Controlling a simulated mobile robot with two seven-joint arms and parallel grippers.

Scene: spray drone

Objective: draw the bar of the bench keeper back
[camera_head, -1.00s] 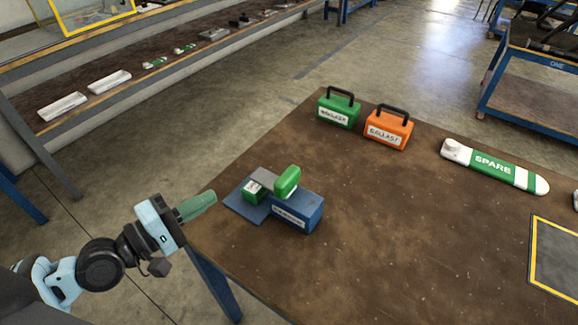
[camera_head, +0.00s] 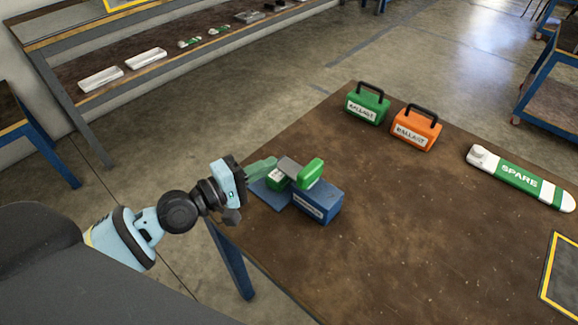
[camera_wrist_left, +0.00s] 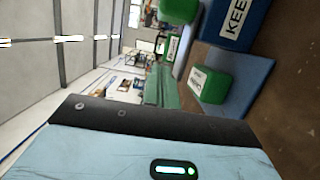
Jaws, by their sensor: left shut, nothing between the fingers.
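The bench keeper is a blue block (camera_head: 318,204) with a white label, standing on the table near its left corner. A grey bar (camera_head: 289,166) shows beside a green grip (camera_head: 311,173) at its top. A blue plate (camera_head: 266,195) extends left from the block and carries a small green block (camera_head: 275,181) with a white label. My left gripper (camera_head: 270,163), with green fingers, is shut and empty, close to the bar's left end; I cannot tell whether it touches. In the left wrist view the fingers (camera_wrist_left: 160,85) point towards the keeper block (camera_wrist_left: 232,22), beside the small green block (camera_wrist_left: 209,84).
A green ballast case (camera_head: 367,104) and an orange ballast case (camera_head: 415,129) stand at the table's back edge. A white and green spare piece (camera_head: 520,177) lies at the right. The table middle is clear. A shelf with white trays (camera_head: 101,79) stands at the back left.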

